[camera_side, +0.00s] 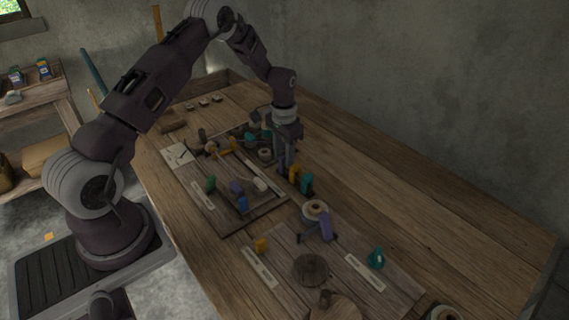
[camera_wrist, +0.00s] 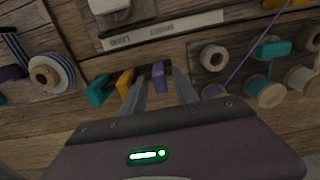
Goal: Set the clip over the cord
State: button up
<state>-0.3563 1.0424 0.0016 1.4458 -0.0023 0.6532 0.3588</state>
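Three clips stand in a row on a dark holder: a teal clip (camera_wrist: 98,90), a yellow clip (camera_wrist: 124,82) and a purple clip (camera_wrist: 158,75). The yellow clip (camera_side: 294,173) and teal clip (camera_side: 307,185) also show in the side view. My gripper (camera_wrist: 160,84) is open, pointing down at the row, with its fingers on either side of the purple clip. Gaps seem to remain beside the clip; I cannot tell its height against the fingertips. A thin purple cord (camera_wrist: 250,50) runs diagonally by the spools at right in the wrist view. Which cord the task means is unclear.
Several thread spools (camera_wrist: 213,57) stand on a board beside the row. A striped spool (camera_wrist: 50,74) lies at left. A pale labelled strip (camera_wrist: 165,29) lies beyond the clips. The wooden table (camera_side: 420,205) is clear on its right side in the side view.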

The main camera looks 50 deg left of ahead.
grip_shut()
jog(key=shift+r, duration=2.75)
